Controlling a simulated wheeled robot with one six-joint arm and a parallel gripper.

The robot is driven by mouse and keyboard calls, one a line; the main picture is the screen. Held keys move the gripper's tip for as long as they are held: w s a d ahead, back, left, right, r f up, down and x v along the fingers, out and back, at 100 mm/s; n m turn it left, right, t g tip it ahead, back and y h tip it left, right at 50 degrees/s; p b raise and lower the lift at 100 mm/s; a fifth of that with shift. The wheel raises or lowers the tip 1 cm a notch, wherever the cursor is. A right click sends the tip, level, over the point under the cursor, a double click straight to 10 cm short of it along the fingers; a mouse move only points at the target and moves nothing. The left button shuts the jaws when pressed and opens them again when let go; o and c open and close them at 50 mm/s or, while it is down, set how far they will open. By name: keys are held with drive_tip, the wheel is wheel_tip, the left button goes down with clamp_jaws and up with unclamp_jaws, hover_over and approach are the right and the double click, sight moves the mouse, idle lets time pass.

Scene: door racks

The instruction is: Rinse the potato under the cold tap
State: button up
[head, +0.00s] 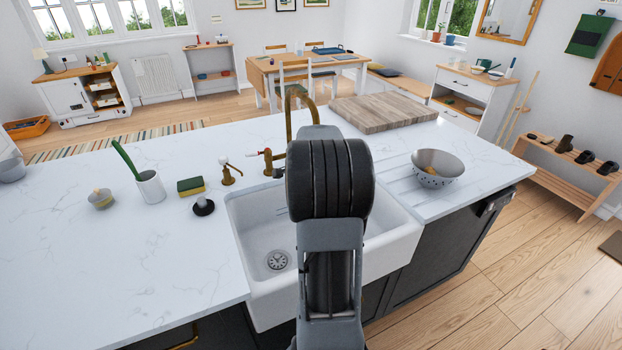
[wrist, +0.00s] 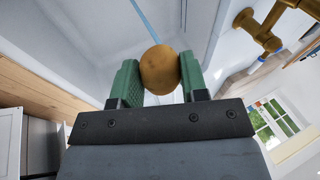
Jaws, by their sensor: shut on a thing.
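The brown potato (wrist: 159,69) shows in the wrist view, clamped between the two green fingers of my gripper (wrist: 160,77). A thin pale blue streak (wrist: 146,22) runs towards the potato; I cannot tell for sure whether it is water. Brass tapware (wrist: 262,28) is at the upper right there. In the head view my arm covers the gripper and potato. The brass tap (head: 288,118) arches behind my arm at the back of the white sink (head: 245,225).
A speckled colander (head: 437,178) with something yellow-brown inside stands right of the sink. A wooden board (head: 383,109) lies behind. Left are a sponge (head: 190,186), a white pot with a green-handled brush (head: 150,187), a small bowl (head: 101,199) and a dark plug (head: 203,207). The left front counter is clear.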

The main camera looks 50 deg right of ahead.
drive_tip(key=s+a+b, duration=0.2)
drive_tip(key=s+a, duration=0.1)
drive_tip(key=a, duration=0.2)
drive_tip(key=shift+a, duration=0.3)
idle(1.4)
drive_tip(key=s+a+r, duration=0.2)
drive_tip(key=a+r, duration=0.2)
drive_tip(key=shift+s+a+p, duration=0.15)
drive_tip(key=shift+a+p, duration=0.05)
drive_tip(key=shift+p, duration=0.25)
idle(0.9)
